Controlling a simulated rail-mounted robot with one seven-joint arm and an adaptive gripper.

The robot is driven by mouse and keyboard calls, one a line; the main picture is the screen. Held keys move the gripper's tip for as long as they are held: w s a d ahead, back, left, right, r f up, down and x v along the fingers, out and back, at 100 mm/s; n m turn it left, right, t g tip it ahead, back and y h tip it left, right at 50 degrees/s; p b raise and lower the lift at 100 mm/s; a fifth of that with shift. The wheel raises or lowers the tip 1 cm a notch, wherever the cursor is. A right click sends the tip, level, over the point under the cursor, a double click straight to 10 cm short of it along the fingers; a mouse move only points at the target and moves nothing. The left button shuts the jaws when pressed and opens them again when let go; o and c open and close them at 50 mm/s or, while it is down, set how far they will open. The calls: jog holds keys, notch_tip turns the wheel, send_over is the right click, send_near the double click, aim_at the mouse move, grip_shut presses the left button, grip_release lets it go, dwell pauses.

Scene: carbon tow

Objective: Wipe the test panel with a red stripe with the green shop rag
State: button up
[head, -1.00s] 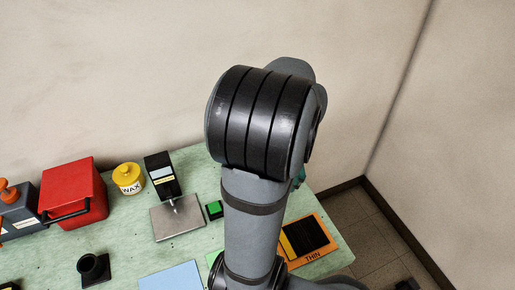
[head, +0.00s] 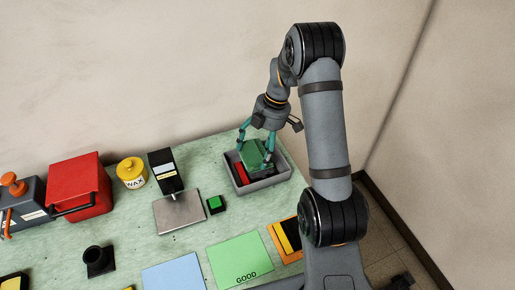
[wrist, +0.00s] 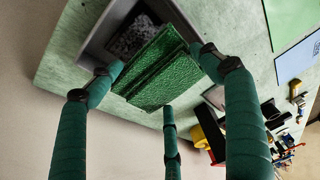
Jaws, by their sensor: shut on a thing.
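The green shop rag (head: 252,156) is a folded, textured block at the mouth of a grey bin. It also fills the middle of the wrist view (wrist: 160,72). My gripper (head: 258,146) has its teal fingers shut on the rag, above the bin at the table's back right corner. In the wrist view the fingers (wrist: 158,76) stand around the rag. Whether the rag touches the bin's contents I cannot tell. I cannot make out a panel with a red stripe in either view.
The grey bin (head: 270,183) holds a red item (head: 241,173) and dark grey material (wrist: 130,38).

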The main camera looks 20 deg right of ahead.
jog(key=shift+f, duration=0.15)
jog(key=shift+s+b, duration=0.1)
jog(key=shift+b, duration=0.2)
jog(key=shift+c, duration=0.2)
notch_tip(320, 180, down, 5)
jog(key=b, duration=0.4)
jog(key=shift+b, duration=0.35)
jog(key=shift+f+b, duration=0.5)
jog(key=shift+b, duration=0.2)
jog(key=o, duration=0.7)
jog(key=shift+r, duration=0.4)
jog(key=shift+c, duration=0.7)
